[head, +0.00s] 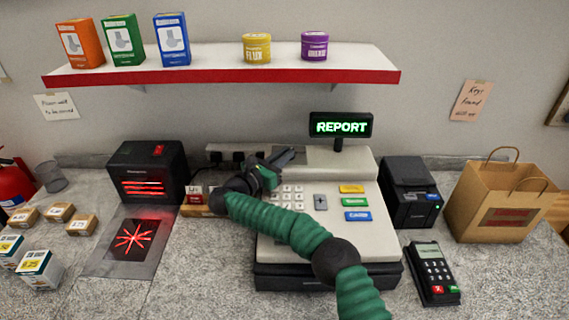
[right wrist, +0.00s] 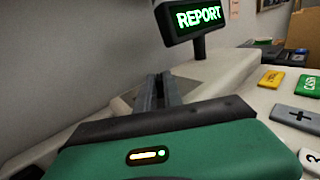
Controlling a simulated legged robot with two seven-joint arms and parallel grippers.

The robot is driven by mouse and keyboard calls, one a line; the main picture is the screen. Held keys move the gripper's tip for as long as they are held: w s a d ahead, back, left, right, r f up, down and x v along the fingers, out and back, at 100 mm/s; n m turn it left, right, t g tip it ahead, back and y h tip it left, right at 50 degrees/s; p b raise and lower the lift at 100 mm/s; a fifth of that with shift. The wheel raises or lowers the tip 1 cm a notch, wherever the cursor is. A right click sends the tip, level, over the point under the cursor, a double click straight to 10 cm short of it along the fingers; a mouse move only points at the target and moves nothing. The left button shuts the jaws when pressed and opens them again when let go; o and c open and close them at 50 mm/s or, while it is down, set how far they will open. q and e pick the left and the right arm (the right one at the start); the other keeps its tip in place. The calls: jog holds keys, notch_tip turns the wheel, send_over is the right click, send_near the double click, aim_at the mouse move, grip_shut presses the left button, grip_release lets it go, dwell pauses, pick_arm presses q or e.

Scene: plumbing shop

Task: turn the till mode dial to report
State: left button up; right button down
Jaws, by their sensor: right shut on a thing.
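The till (head: 345,165) stands on the counter in the middle of the head view, with a keypad and coloured keys on its sloped top. Its display (head: 341,125) reads REPORT in green; the display also shows in the right wrist view (right wrist: 200,17). My right gripper (head: 286,155) reaches the upper left of the till top, above the number keys. In the right wrist view its fingers (right wrist: 157,92) are close together, pointing at the till's back left. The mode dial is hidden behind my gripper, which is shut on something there. My left gripper is not in view.
A black scanner box (head: 147,170) stands left of the till. A black printer (head: 409,190), a card terminal (head: 433,272) and a paper bag (head: 500,200) stand to the right. A shelf (head: 220,70) with boxes and tins hangs above. Small boxes (head: 60,212) lie at left.

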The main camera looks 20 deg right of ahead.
jog(key=shift+a+f, duration=0.1)
jog(key=shift+f, duration=0.1)
jog(key=c, duration=1.5)
grip_release()
jog(key=shift+a, duration=0.1)
jog(key=shift+s+a+f, duration=0.1)
jog(key=shift+s+a, duration=0.15)
jog(key=shift+a, duration=0.1)
jog(key=b+v, duration=0.2)
jog(key=v, duration=0.6)
jog(key=b+v, duration=0.2)
jog(key=v, duration=0.6)
jog(key=shift+w+r, duration=0.1)
jog(key=shift+r, duration=0.15)
jog(key=shift+r, duration=0.1)
